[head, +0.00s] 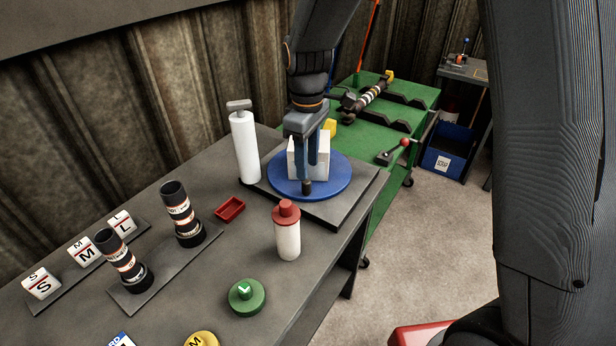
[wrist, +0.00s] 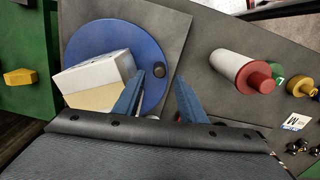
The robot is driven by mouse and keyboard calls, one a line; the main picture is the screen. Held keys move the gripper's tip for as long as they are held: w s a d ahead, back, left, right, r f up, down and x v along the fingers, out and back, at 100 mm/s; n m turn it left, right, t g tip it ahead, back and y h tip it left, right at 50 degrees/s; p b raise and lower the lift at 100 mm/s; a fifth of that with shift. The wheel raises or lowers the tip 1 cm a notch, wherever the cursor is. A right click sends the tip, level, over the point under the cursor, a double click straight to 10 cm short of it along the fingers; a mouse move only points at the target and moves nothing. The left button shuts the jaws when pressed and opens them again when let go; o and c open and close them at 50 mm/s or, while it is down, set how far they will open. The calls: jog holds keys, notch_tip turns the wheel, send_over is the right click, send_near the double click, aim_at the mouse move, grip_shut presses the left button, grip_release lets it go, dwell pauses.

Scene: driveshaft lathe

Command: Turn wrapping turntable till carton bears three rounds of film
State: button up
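The blue round turntable (head: 335,187) sits on a grey base plate on the bench. A white carton (head: 294,163) stands on it; in the wrist view the carton (wrist: 95,76) shows a pale face and a tan face. I cannot make out rounds of film on it. A dark knob (head: 306,188) stands near the turntable rim. My gripper (head: 307,176) points down in front of the carton. In the wrist view its two blue fingers (wrist: 161,82) are apart, with the knob (wrist: 158,70) near the gap between the tips. Contact with the knob cannot be told.
A white roll (head: 244,147) stands upright left of the turntable. A white bottle with red cap (head: 287,232), a red tray (head: 230,208) and a green button (head: 246,296) are nearer. Dark shafts (head: 182,213) stand left. A green cart (head: 350,146) adjoins behind.

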aim_at(308, 182)
jog(key=shift+f+p, duration=0.95)
jog(key=shift+f, duration=2.85)
grip_shut()
